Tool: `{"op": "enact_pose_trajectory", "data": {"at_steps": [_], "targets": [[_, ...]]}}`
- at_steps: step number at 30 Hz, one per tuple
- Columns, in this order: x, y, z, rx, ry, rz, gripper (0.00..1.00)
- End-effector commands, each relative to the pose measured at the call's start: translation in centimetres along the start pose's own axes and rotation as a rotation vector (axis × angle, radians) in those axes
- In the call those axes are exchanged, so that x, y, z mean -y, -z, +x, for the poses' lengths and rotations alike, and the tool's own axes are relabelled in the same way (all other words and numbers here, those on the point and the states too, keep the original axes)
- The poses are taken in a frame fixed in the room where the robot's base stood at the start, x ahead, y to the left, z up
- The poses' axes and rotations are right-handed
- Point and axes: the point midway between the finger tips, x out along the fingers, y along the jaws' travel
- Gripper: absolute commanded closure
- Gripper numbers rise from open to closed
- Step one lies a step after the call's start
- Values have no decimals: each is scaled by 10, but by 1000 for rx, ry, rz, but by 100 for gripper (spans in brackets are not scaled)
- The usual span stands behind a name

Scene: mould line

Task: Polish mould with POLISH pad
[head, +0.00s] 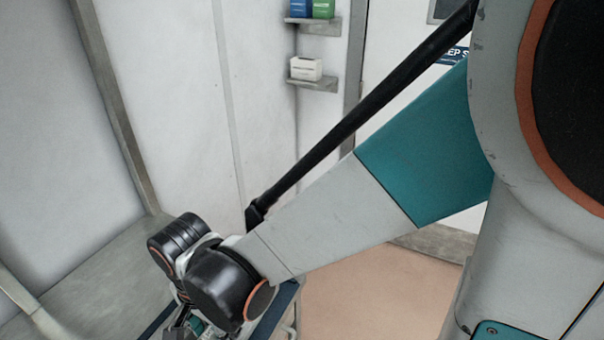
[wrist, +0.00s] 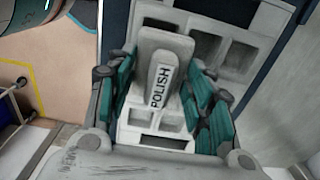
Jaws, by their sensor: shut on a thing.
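The POLISH pad (wrist: 163,65) is a grey block with a white label reading POLISH in the wrist view. My gripper (wrist: 166,85) has teal finger pads on both sides of it and is shut on it. Below and behind the pad is a grey piece with rectangular recesses (wrist: 238,59), which may be the mould. I cannot tell whether the pad touches it. In the head view my gripper (head: 190,328) shows only partly at the bottom edge, and the pad cannot be made out there.
A small wall shelf (head: 314,84) holds a white box (head: 306,68). A shelf above it holds blue and green boxes (head: 312,9). A pinkish floor (head: 370,300) is open at the lower middle. A cart with pale rails (wrist: 14,105) stands at the left in the wrist view.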

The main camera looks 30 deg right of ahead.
Motion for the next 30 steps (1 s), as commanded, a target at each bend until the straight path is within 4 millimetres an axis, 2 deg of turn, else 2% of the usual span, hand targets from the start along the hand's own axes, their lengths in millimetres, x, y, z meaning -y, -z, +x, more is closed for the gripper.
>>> {"op": "enact_pose_trajectory", "data": {"at_steps": [8,19,30], "targets": [[-2,7,0,0,0,0,71],[-2,29,2,0,0,0,71],[-2,41,1,-1,0,0,71]]}}
